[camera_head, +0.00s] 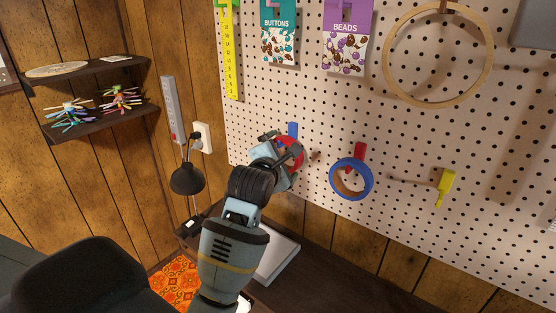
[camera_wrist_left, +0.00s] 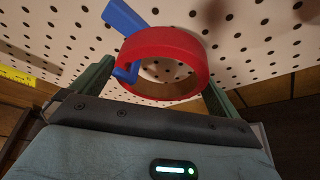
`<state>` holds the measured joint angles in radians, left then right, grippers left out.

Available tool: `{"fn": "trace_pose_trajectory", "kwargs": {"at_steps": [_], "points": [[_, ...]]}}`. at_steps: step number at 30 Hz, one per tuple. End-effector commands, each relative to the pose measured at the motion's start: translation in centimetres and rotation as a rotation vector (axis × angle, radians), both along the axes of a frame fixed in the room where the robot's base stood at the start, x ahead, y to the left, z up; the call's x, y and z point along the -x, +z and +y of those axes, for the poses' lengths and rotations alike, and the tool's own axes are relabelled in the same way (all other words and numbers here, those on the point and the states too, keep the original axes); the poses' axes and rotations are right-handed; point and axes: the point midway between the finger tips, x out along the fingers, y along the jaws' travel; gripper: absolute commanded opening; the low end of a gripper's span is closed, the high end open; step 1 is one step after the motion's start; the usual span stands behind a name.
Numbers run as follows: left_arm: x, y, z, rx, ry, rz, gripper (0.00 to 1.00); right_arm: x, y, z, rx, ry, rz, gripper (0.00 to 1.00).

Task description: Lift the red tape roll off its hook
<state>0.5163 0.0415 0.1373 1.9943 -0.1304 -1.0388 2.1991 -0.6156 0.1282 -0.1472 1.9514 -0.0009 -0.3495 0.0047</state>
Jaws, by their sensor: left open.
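The red tape roll (camera_head: 291,152) hangs on a blue hook (camera_head: 292,130) on the pegboard, partly hidden behind my left gripper (camera_head: 285,157) in the head view. In the left wrist view the red tape roll (camera_wrist_left: 163,62) fills the space ahead of the gripper, with the blue hook (camera_wrist_left: 122,18) passing over its rim and its tip showing inside the ring. My left gripper (camera_wrist_left: 155,90) is open, with one finger on each side of the roll. I cannot tell whether either finger touches it. My right gripper is not in view.
A blue tape roll (camera_head: 351,192) hangs on a red hook (camera_head: 359,152) to the right. A yellow hook (camera_head: 444,186) is farther right. A black lamp (camera_head: 187,180) stands on the dark table (camera_head: 330,275) at left. Packets and an embroidery hoop (camera_head: 391,81) hang above.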

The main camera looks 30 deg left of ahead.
Motion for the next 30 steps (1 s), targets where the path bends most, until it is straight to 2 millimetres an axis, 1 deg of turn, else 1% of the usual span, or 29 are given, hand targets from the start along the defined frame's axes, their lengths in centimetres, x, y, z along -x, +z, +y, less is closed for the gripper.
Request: {"fn": "trace_pose_trajectory", "kwargs": {"at_steps": [9, 10, 15, 18, 23, 30], "points": [[-0.24, -0.10, 0.06, 0.000, -0.001, 0.001, 1.00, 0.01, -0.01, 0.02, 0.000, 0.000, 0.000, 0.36], [-0.23, -0.10, 0.06, 0.000, 0.000, 0.000, 0.97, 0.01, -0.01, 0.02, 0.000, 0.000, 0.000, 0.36], [-0.22, -0.10, 0.06, 0.000, 0.000, 0.000, 0.75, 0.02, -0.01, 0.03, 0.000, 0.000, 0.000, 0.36], [-0.21, -0.08, 0.06, 0.000, 0.000, 0.000, 0.65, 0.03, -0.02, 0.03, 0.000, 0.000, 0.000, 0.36], [-0.21, 0.03, 0.06, 0.000, 0.000, 0.000, 0.65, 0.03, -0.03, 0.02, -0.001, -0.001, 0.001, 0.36], [-0.23, 0.83, 0.07, 0.000, 0.000, -0.002, 0.64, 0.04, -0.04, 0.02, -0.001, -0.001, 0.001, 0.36]]}}
